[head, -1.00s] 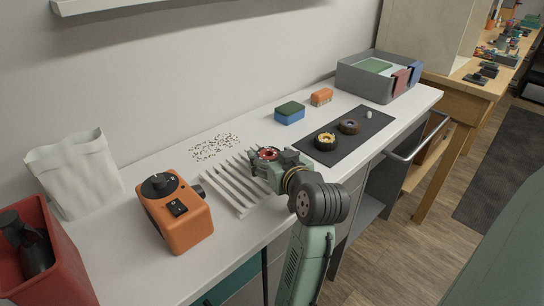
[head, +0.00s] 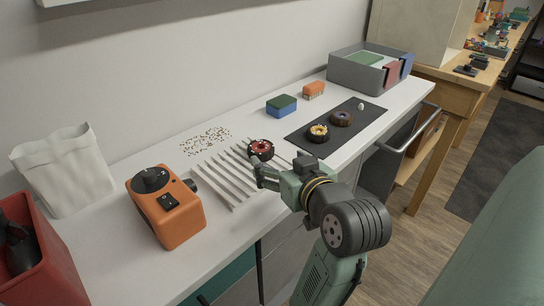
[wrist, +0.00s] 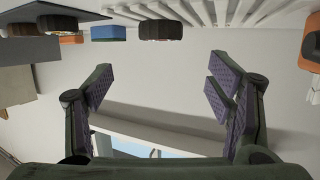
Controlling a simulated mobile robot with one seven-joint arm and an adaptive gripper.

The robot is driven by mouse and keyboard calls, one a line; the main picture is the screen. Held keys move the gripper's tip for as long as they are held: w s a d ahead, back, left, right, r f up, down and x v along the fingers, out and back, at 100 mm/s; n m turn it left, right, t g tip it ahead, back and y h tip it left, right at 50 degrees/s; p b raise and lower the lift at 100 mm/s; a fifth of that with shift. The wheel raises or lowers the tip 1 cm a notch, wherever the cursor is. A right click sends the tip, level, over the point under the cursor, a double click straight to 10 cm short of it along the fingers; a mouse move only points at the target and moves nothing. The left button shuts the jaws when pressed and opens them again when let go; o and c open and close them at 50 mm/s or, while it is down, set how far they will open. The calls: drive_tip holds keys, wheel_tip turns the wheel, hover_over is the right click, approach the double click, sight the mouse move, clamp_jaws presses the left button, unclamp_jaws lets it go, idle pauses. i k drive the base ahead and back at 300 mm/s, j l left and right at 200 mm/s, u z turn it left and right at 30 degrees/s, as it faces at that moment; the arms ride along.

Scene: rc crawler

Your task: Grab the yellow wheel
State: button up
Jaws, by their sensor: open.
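The yellow wheel (head: 318,133) has a black tyre and a yellow hub. It lies flat on the dark mat (head: 300,143) in the head view, beside a brown-hubbed wheel (head: 342,118). My gripper (head: 262,177) is open and empty, in front of the slatted white rack and to the left of and nearer than the yellow wheel, apart from it. In the wrist view the open fingers (wrist: 155,85) have only pale surface between them. A dark wheel (wrist: 160,29) shows beyond them at the top; its hub colour cannot be told there.
A red-hubbed wheel (head: 261,149) sits on the white rack (head: 222,172), close to my gripper. An orange device (head: 168,208) stands left of the rack. A green-and-blue block (head: 281,106), an orange block (head: 313,90) and a grey bin (head: 350,75) stand behind.

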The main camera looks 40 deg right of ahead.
sight(314, 136)
drive_tip(key=z, duration=1.4)
